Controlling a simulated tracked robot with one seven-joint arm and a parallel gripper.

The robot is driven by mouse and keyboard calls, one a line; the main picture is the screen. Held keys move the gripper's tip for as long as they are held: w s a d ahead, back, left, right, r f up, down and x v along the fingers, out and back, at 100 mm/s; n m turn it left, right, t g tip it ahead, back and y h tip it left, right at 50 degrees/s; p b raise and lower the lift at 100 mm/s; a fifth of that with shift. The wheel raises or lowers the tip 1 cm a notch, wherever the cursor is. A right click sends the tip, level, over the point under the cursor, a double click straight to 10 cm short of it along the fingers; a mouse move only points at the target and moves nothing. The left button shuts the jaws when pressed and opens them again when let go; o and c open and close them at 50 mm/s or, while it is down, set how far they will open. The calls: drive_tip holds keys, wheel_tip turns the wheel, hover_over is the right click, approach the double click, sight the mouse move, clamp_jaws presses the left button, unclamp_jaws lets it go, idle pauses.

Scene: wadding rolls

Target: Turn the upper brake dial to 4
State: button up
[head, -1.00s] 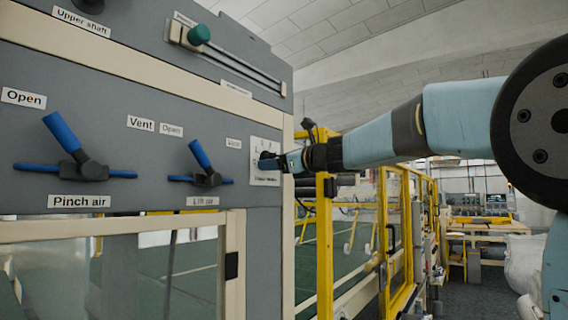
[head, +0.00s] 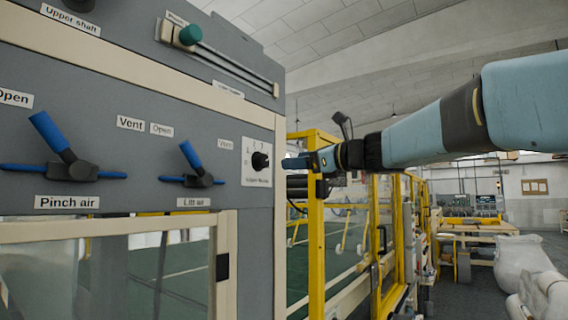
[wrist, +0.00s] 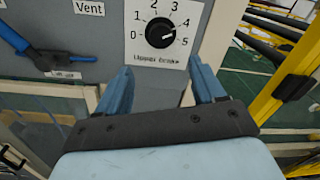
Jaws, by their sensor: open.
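The upper brake dial (wrist: 160,33) is a round black knob on a white plate numbered 0 to 5. In the head view the dial (head: 260,161) sits at the right edge of the grey panel. My gripper (head: 290,163) is just right of it, apart from it. In the wrist view my gripper's (wrist: 160,72) two blue fingers are spread, empty, below the dial plate, with the whole knob visible beyond them.
Blue-handled levers, Lift air (head: 195,165) and Pinch air (head: 70,152), are on the panel left of the dial. A green-knobbed slider (head: 190,35) is above. A yellow frame (head: 316,230) stands close to the panel's right edge.

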drive_tip(key=v, duration=0.3)
idle(0.5)
drive_tip(key=s+d+f+n+g+h, duration=0.2)
drive_tip(key=s+f+n+h, duration=0.35)
drive_tip(key=f, duration=0.55)
drive_tip(key=s+d+f+n+g+h, duration=0.1)
drive_tip(key=s+f+n+g+h, duration=0.1)
drive_tip(key=s+f+n, duration=0.75)
drive_tip(key=s+d+f+n+g+h, duration=0.1)
drive_tip(key=s+d+f+n+h, duration=0.2)
drive_tip(key=f, duration=0.5)
drive_tip(key=s+d+f+n+g+h, duration=0.1)
drive_tip(key=s+d+f+n+h, duration=0.2)
drive_tip(key=s+d+f, duration=0.3)
wheel_tip(320, 180, down, 3)
drive_tip(key=shift+s+d+r+n, duration=0.2)
drive_tip(key=shift+s+d+n, duration=0.1)
drive_tip(key=shift+s+n, duration=0.4)
drive_tip(key=shift+h, duration=0.25)
